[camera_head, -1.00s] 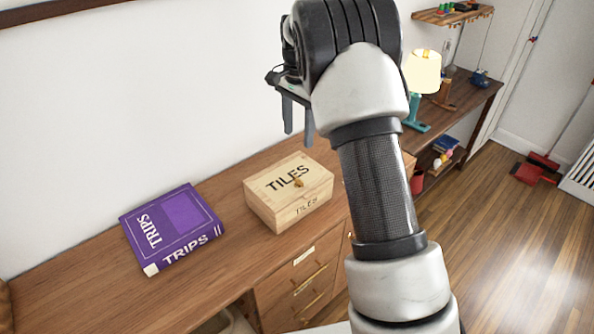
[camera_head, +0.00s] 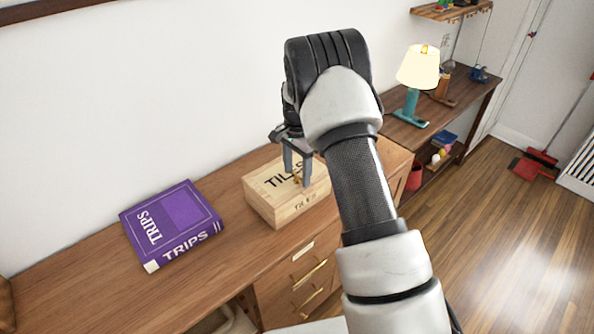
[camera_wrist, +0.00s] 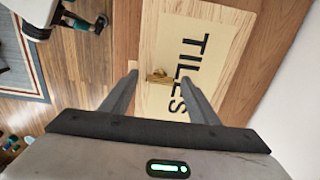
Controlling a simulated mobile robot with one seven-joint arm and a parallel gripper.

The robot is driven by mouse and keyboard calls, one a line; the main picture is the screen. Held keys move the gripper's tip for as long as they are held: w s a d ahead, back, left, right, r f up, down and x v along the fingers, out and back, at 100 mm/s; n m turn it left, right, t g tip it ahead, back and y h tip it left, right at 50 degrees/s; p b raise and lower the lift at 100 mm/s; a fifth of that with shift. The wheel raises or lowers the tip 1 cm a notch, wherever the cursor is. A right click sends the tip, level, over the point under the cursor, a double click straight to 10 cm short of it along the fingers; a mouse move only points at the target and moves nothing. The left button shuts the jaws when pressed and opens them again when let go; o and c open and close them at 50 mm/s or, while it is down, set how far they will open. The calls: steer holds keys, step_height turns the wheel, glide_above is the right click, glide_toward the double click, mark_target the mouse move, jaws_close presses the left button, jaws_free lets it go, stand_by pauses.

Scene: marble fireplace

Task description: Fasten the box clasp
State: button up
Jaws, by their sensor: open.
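A pale wooden box (camera_head: 262,203) marked TILES sits on the wooden desk, its lid down. Its small brass clasp (camera_wrist: 159,76) lies at the lid's front edge in the wrist view; whether it is fastened I cannot tell. My gripper (camera_head: 297,180) points down over the box's front edge, its fingers partly hiding the clasp in the head view. In the wrist view, my gripper (camera_wrist: 160,84) is open and empty, with one finger on each side of the clasp. Whether the fingertips touch the box I cannot tell.
A purple TRIPS book (camera_head: 170,222) lies to the left of the box on the desk (camera_head: 90,285). A teal lamp (camera_head: 411,105) stands on a shelf unit at the right. The white wall is close behind the desk.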

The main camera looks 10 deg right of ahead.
steer(key=c, duration=1.1)
steer(key=shift+o, duration=0.2)
steer(key=n+b, duration=0.2)
steer(key=n, duration=0.1)
steer(key=shift+f+n, duration=0.1)
steer(key=shift+n, duration=0.3)
steer(key=n+b, duration=0.1)
steer(key=n, duration=0.4)
steer(key=shift+n, duration=0.3)
steer(key=n+b, duration=0.1)
steer(key=n, duration=0.3)
steer(key=shift+n, duration=2.2)
